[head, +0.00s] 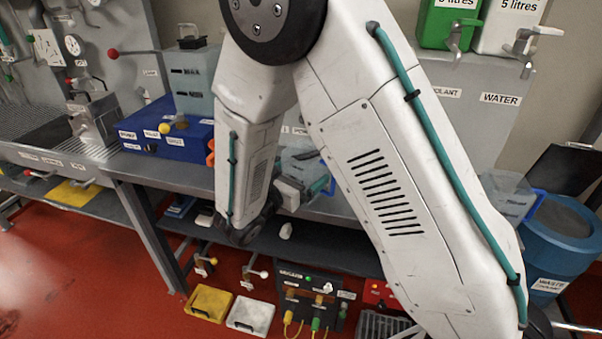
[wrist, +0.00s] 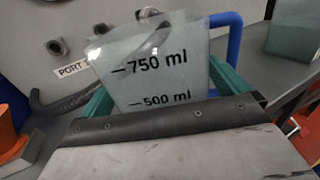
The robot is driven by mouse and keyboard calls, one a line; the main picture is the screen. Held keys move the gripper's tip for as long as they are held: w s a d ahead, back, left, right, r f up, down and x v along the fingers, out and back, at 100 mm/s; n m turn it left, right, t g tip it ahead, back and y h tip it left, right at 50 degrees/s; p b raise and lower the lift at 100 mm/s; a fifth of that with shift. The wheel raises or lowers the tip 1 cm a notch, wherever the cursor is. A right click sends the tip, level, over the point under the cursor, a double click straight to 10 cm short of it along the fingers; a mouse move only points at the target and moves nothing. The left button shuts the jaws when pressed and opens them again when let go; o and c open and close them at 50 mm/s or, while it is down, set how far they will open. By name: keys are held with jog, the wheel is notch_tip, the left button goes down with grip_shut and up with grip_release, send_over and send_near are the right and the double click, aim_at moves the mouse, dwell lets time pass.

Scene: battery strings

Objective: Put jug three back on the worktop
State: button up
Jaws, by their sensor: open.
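A clear jug (wrist: 150,75) marked 750 ml and 500 ml stands upright right before my gripper in the wrist view, with a blue handle (wrist: 232,45) at its right. My gripper (wrist: 165,92) is open, with a green finger on each side of the jug; I cannot tell whether they touch it. In the head view my gripper (head: 318,188) is at the worktop (head: 345,207), beside this jug (head: 300,160), which my arm partly hides. Another clear jug (head: 508,197) with a blue handle stands at the right. No jug number is readable.
A blue waste bin (head: 560,240) stands at the right. A panel with a port label (wrist: 75,70) and a dark hose (wrist: 70,105) is behind the jug. An orange thing (wrist: 10,135) is at the left.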

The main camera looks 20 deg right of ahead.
jog(key=shift+a+r, duration=0.1)
jog(key=shift+r, duration=0.05)
jog(key=v, duration=1.1)
jog(key=shift+s+a, duration=0.2)
jog(key=shift+a, duration=0.15)
